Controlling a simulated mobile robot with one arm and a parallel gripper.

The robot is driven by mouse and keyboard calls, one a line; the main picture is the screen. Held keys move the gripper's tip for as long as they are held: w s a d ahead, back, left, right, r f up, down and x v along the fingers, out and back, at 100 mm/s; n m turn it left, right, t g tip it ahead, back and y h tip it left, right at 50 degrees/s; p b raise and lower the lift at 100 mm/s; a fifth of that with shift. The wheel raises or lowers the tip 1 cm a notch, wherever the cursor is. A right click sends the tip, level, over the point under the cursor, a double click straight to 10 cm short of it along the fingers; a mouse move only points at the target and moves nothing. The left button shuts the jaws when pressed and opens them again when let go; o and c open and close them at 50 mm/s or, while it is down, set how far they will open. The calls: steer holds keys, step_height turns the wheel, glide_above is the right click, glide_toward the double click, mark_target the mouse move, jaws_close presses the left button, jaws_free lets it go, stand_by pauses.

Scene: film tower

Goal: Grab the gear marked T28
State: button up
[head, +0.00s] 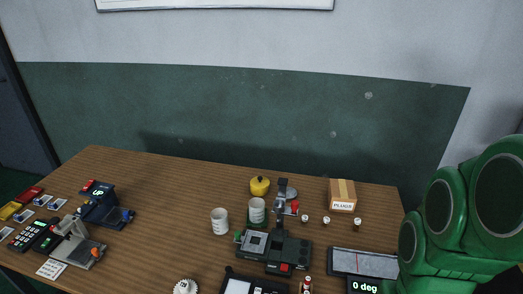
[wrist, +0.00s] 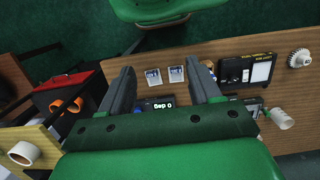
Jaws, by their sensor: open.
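A white toothed gear (head: 185,287) lies on the table at the bottom edge of the head view, partly cut off. A white gear (wrist: 299,58) also shows at the right edge of the wrist view, lying flat on the table. I cannot read a T28 mark on it in either view. My gripper (wrist: 166,68) is open and empty in the wrist view, its two dark fingers spread wide. The gear is well to the right of the fingers there, apart from them. My fingers are not visible in the head view, where my green arm fills the right side.
A black device (wrist: 247,70) lies between my gripper and the gear. Two small cards (wrist: 165,75) lie between the fingers. The head view shows a grey machine (head: 272,248), white cup (head: 220,221), yellow pot (head: 259,186) and PLUGS box (head: 342,194). The table's middle left is clear.

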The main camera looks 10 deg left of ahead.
steer(key=w+a+f+g+y, duration=0.1)
steer(key=w+a+f+y, duration=0.15)
steer(key=a, duration=0.65)
steer(key=w+a+f+g+y, duration=0.1)
steer(key=w+a+f+y, duration=0.15)
steer(key=a, duration=0.65)
steer(key=m+g+y, duration=0.1)
steer(key=m+y, duration=0.7)
steer(key=m, duration=0.1)
glide_above(187, 285)
steer(key=d, duration=0.8)
step_height(187, 285, down, 8)
steer(key=a+f+m, duration=0.1)
steer(key=f+m, duration=0.1)
steer(key=f, duration=0.2)
steer(key=a+f+m+t, duration=0.1)
steer(key=f+m, duration=0.1)
steer(key=f, duration=0.2)
steer(key=w+a+f+m, duration=0.1)
steer(key=f+m, duration=0.1)
steer(key=f, duration=0.3)
steer(key=shift+a+t, duration=0.2)
steer(key=shift+t, duration=0.2)
steer(key=shift+a+f+m, duration=0.1)
steer(key=shift+f+m, duration=0.2)
steer(key=shift+f, duration=0.05)
steer(key=shift+x, duration=1.2)
steer(key=shift+f+x, duration=0.2)
steer(key=shift+x, duration=2.35)
